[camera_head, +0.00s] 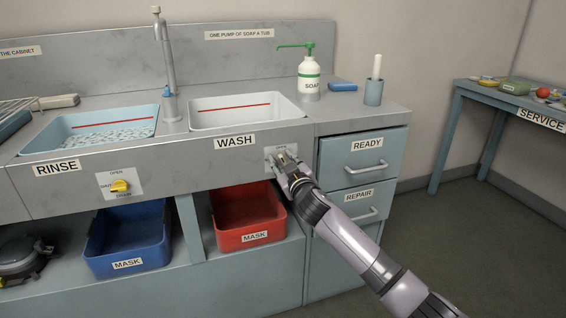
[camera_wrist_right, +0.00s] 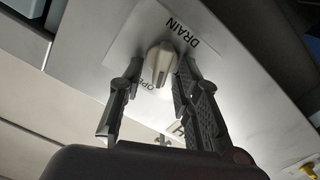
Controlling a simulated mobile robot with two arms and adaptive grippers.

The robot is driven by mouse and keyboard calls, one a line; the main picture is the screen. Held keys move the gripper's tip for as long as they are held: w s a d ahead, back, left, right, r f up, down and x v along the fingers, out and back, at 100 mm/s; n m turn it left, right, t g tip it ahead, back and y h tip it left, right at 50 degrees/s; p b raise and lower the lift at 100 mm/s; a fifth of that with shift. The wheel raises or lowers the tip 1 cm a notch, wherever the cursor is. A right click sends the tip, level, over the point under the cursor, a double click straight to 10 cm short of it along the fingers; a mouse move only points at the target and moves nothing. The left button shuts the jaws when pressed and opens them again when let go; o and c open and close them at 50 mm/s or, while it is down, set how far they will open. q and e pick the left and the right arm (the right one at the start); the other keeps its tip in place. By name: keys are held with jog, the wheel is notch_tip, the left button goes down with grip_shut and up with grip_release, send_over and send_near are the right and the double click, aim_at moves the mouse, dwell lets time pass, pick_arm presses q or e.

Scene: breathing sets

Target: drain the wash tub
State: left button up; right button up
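The wash tub (camera_head: 245,116) is a white basin with a red line on its back wall, above the WASH label. Its inside looks pale, and I cannot tell whether water is in it. Its valve plate is mostly behind my right gripper (camera_head: 287,166). In the right wrist view, the pale valve knob (camera_wrist_right: 160,63) sits between the words DRAIN and OPEN. My right gripper (camera_wrist_right: 158,77) is open, with one fingertip on each side of the knob. I cannot tell whether they touch it or which word the knob points to. My left gripper is not in view.
The rinse tub (camera_head: 90,128) at the left has a yellow knob (camera_head: 120,186). Blue (camera_head: 128,240) and red (camera_head: 245,213) mask bins stand below. A soap bottle (camera_head: 309,80), blue sponge (camera_head: 343,87) and cup (camera_head: 373,92) stand on the counter. Drawers (camera_head: 362,152) are right of my gripper.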

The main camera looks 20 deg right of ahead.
jog(key=shift+c, duration=0.3)
grip_shut()
dwell(0.3)
